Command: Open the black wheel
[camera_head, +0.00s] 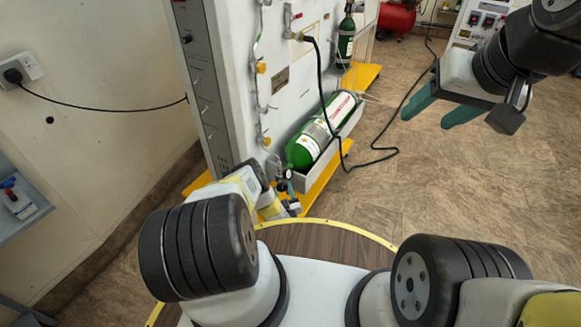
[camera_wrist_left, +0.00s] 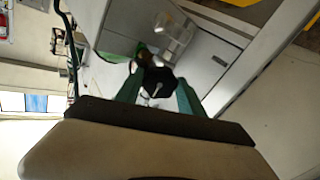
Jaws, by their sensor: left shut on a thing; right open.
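The black wheel (camera_wrist_left: 157,84) shows in the left wrist view as a dark knob between the two green fingers of my left gripper (camera_wrist_left: 158,79). The gripper is shut on it. In the head view the wheel is hard to make out behind my left arm, near the lower end of a green cylinder (camera_head: 312,139). The cylinder lies tilted in a grey tray (camera_head: 335,154) on the side of a white panel. My right gripper (camera_head: 427,118) is open and empty, over the floor at the upper right, well apart from the cylinder.
A black cable (camera_head: 321,82) hangs from the white panel (camera_head: 292,84) and loops onto the floor beside the tray. A yellow base (camera_head: 326,176) sits under the tray. A second green cylinder (camera_head: 345,40) stands behind. The floor at right is clear.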

